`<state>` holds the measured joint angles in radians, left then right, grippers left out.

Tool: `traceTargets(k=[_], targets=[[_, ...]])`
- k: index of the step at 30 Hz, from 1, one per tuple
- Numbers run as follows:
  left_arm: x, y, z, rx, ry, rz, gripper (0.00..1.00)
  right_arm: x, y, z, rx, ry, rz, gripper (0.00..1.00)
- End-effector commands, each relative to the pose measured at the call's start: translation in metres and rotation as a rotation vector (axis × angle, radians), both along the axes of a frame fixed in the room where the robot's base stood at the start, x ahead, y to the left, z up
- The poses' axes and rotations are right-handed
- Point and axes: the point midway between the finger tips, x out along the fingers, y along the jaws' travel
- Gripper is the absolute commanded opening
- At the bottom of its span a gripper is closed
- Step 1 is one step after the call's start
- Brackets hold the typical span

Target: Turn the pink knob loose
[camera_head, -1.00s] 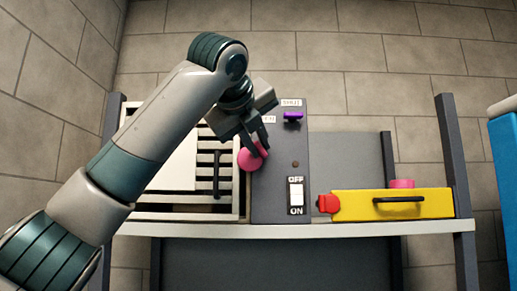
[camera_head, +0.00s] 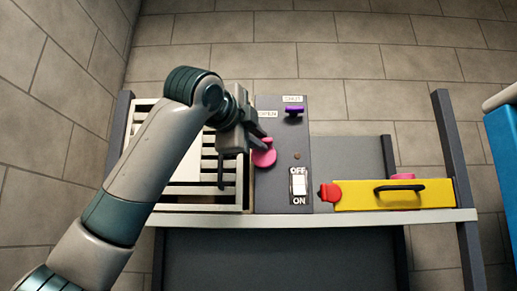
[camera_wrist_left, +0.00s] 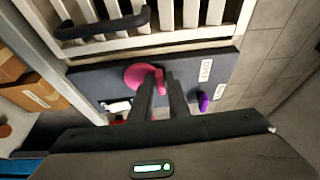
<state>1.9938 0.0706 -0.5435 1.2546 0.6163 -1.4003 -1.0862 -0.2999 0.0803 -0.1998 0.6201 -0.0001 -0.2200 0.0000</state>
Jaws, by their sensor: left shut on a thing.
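The pink knob (camera_head: 264,158) is on the left part of the dark grey panel (camera_head: 283,178), by the white slatted cabinet. In the left wrist view the knob (camera_wrist_left: 138,75) is a round pink disc with a raised grip bar between my fingers. My left gripper (camera_head: 262,141) reaches the knob from the upper left. In the wrist view the left gripper (camera_wrist_left: 159,82) is shut on the knob's bar, and its fingers hide part of the disc. My right gripper is not in view.
A purple knob (camera_head: 293,110) with a label above sits higher on the panel. A white OFF/ON switch (camera_head: 299,186) is below. The slatted cabinet (camera_head: 200,207) with a dark handle stands left. A yellow box (camera_head: 430,194) with a red end lies right on the bench.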

Motion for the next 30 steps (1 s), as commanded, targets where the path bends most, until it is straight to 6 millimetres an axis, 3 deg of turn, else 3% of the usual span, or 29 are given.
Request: traceTargets(k=[3,25,30], targets=[[0.0,0.0,-0.007,-0.112,0.0,-0.001,0.0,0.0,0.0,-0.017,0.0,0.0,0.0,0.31],[0.001,-0.005,-0.014,-0.804,0.003,0.0,0.0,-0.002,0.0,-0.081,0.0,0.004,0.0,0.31],[0.0,-0.008,-0.015,-0.964,0.003,-0.001,0.0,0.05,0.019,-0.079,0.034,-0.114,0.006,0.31]])
